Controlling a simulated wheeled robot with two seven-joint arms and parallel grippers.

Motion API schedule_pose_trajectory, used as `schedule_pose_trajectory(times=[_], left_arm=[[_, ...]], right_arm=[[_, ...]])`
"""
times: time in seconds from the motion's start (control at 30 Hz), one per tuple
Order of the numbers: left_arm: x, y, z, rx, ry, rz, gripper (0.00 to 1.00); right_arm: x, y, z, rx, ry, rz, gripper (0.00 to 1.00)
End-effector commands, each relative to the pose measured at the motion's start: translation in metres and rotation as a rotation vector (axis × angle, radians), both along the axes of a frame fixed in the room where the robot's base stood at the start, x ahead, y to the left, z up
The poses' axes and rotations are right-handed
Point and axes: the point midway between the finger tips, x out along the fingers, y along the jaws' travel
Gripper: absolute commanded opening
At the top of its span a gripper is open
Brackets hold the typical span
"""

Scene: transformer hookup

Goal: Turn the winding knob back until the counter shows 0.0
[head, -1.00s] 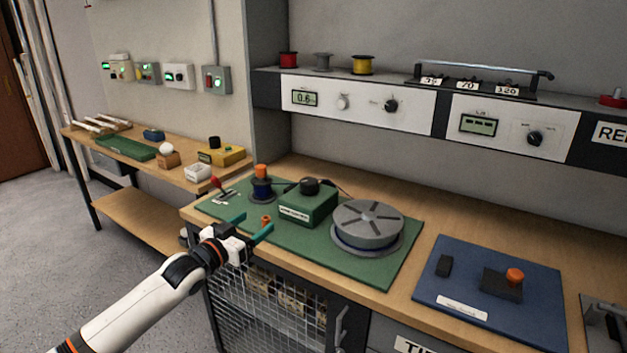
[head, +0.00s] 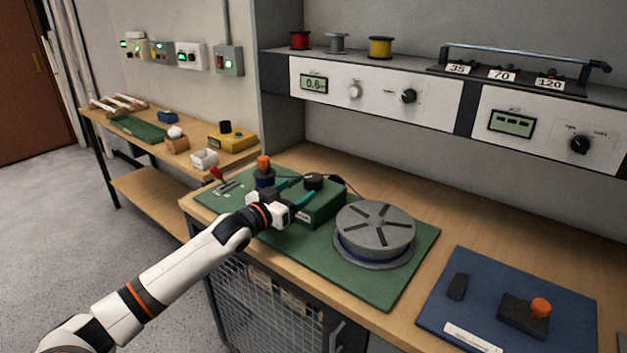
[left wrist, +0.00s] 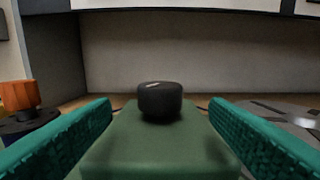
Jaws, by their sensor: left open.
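A green box (head: 322,207) stands on the green mat and carries a black round knob (head: 313,181) on top. In the left wrist view the knob (left wrist: 160,100) is centred ahead, between and beyond the two teal fingers, untouched. My left gripper (head: 294,193) is open and empty at the near left side of the box, partly covering it. The counter display (head: 314,84) on the shelf panel appears to read 0.6. My right gripper is not in view.
A grey slotted disc (head: 375,229) stands right of the box. A blue mat (head: 480,300) with an orange button lies farther right. Bare wood shows behind the mat.

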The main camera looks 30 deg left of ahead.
Motion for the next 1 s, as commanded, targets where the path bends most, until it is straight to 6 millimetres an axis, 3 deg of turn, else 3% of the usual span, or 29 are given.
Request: schedule_pose_trajectory(times=[0.3,0.5,0.97,1.0], left_arm=[[0.047,-0.004,0.003,0.001,-0.004,0.0,0.7],[0.067,-0.006,0.001,0.001,-0.001,-0.001,0.7],[0.076,-0.007,0.0,0.002,0.0,-0.001,0.7],[0.076,-0.007,0.0,0.002,0.0,-0.001,0.67]], right_arm=[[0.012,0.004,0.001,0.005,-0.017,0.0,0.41],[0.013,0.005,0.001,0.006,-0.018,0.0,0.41],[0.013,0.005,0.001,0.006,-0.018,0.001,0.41],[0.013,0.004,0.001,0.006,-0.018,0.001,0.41]])
